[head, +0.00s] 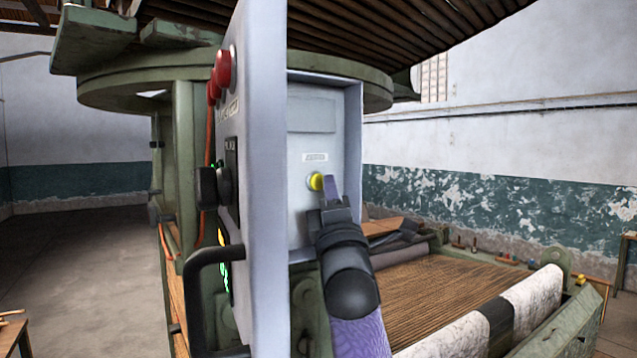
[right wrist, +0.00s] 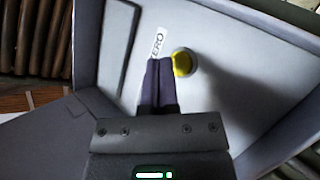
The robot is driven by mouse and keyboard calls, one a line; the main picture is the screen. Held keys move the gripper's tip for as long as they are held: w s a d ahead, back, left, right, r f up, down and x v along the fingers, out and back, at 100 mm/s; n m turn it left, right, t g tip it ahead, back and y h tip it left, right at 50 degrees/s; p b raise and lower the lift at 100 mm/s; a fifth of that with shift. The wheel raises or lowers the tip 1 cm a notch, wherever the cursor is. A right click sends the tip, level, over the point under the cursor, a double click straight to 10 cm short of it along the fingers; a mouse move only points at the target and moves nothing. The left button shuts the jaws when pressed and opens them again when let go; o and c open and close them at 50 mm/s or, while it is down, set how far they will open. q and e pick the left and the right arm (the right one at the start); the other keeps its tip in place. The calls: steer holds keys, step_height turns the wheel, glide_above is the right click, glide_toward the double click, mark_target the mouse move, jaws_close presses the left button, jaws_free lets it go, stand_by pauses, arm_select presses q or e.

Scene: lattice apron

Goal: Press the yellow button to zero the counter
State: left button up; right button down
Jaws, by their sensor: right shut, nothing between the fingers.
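The yellow button (head: 316,181) is a small round knob on the light grey panel (head: 312,120) inside an open box, below a small label (head: 315,157). In the right wrist view the yellow button (right wrist: 182,63) sits just right of my fingertips, beside a label whose visible letters read "ERO" (right wrist: 158,42). My right gripper (head: 331,188) is shut and empty, its purple fingers close to the button's right side in the head view. I cannot tell if the fingertips touch the button. My left gripper is out of view.
The box's open door (head: 263,180) stands edge-on at left, with red knobs (head: 222,70), a black knob (head: 207,188) and a black handle (head: 205,290). The box's side walls flank the panel. A bed of brown strands (head: 440,295) and a white roll (head: 530,300) lie lower right.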

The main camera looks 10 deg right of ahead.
steer(key=s, duration=0.1)
steer(key=s+d, duration=0.1)
steer(key=s, duration=0.1)
steer(key=s+p, duration=0.1)
steer(key=shift+s+d, duration=0.2)
steer(key=shift+d, duration=0.05)
steer(key=shift+f, duration=0.1)
stand_by(0.3)
